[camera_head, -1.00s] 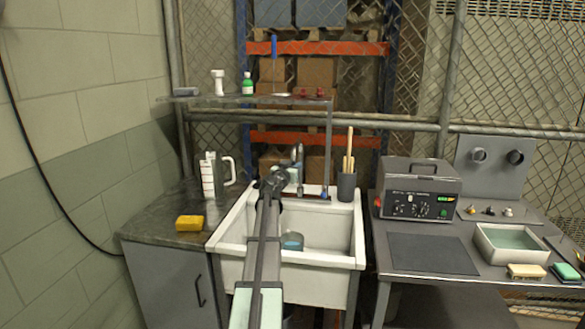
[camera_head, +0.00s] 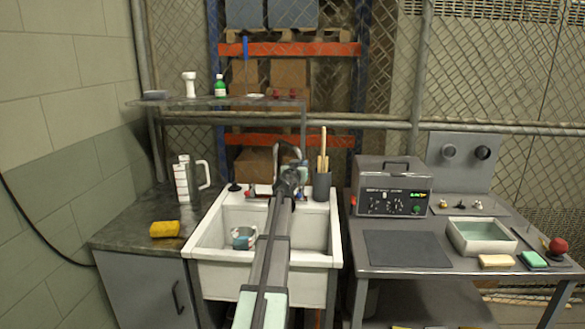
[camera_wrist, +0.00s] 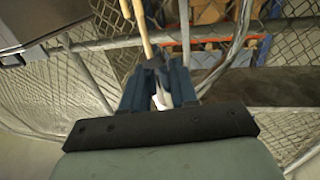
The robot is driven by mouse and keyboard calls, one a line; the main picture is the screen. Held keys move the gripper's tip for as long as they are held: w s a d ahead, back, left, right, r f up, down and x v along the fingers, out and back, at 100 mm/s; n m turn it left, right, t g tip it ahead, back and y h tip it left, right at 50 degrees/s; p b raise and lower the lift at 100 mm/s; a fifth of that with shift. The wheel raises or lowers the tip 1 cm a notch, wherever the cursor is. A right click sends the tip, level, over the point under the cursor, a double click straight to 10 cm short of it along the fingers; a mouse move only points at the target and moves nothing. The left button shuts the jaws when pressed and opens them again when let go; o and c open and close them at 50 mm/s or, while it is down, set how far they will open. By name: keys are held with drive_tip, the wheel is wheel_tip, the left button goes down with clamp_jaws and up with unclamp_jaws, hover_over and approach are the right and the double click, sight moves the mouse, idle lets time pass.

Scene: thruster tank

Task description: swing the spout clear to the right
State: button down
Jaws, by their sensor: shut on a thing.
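The tap's grey metal spout (camera_head: 283,152) arches up at the back of the white sink (camera_head: 205,228). My gripper (camera_head: 290,176) is at the spout, above the sink's back right part, and hides its lower end. In the wrist view my gripper (camera_wrist: 160,82) has its two blue-grey fingers close together, with a narrow pale piece between them. I take it to be part of the spout, but the contact is partly hidden. A small grey-blue cup (camera_head: 243,237) is in the basin, left of my arm.
A dark holder (camera_head: 322,186) with wooden handles (camera_head: 323,150) stands close right of my gripper. A grey control box (camera_head: 393,185) and a tray (camera_head: 482,250) are on the right bench.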

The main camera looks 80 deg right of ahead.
drive_tip(key=shift+s+d, duration=0.3)
drive_tip(key=shift+s, duration=0.15)
drive_tip(key=c, duration=1)
unclamp_jaws()
drive_tip(key=w+a, duration=0.1)
drive_tip(key=a, duration=0.8)
drive_tip(key=w+a, duration=0.1)
drive_tip(key=a, duration=0.3)
drive_tip(key=shift+w+a, duration=0.3)
drive_tip(key=shift+w, duration=0.05)
drive_tip(key=shift+w+f, duration=0.1)
